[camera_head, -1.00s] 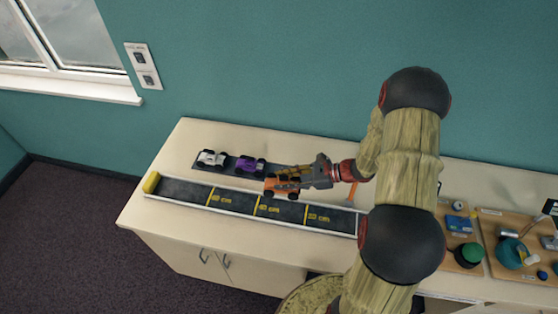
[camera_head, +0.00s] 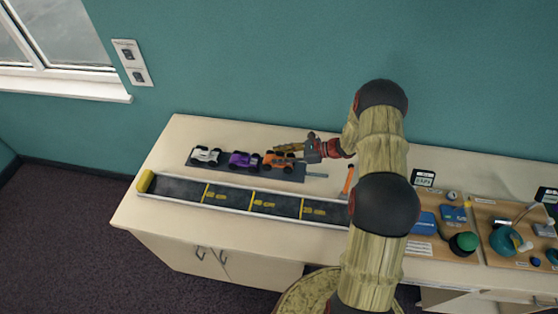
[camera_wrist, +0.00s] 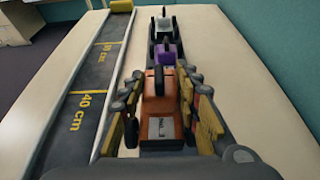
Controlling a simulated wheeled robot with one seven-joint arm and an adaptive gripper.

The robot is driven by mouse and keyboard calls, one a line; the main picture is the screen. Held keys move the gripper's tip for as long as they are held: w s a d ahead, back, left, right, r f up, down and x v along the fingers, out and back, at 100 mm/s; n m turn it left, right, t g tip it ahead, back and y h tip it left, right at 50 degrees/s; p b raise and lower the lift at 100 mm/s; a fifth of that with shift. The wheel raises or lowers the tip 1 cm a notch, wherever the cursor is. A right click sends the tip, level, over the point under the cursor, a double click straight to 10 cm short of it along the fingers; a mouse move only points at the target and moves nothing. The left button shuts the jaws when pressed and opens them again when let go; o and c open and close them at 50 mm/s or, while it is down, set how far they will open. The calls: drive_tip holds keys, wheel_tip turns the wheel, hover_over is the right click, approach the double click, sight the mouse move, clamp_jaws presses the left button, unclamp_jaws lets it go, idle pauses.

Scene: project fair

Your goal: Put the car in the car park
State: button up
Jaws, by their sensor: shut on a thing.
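An orange car (camera_head: 274,162) is held in my gripper (camera_head: 287,150) at the right end of the dark car park strip (camera_head: 298,174). A purple car (camera_head: 244,160) and a white car (camera_head: 207,155) stand on the strip to its left. In the wrist view my yellow fingers (camera_wrist: 165,112) close on both sides of the orange car (camera_wrist: 158,105), and the purple car (camera_wrist: 164,54) is just ahead of it. The orange car looks level and lined up with the others. I cannot tell whether its wheels touch the strip.
A dark track (camera_head: 232,195) with yellow distance marks and pale side rails runs along the front of the table (camera_head: 165,228). An orange-handled tool (camera_head: 348,180) lies right of the strip. Boards with small devices (camera_head: 485,220) fill the right side.

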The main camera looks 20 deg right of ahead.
drive_tip(key=shift+w+d+f, duration=0.15)
drive_tip(key=shift+w+f, duration=0.6)
drive_tip(key=shift+f, duration=0.15)
wheel_tip(320, 180, down, 3)
drive_tip(key=shift+w+f, duration=0.1)
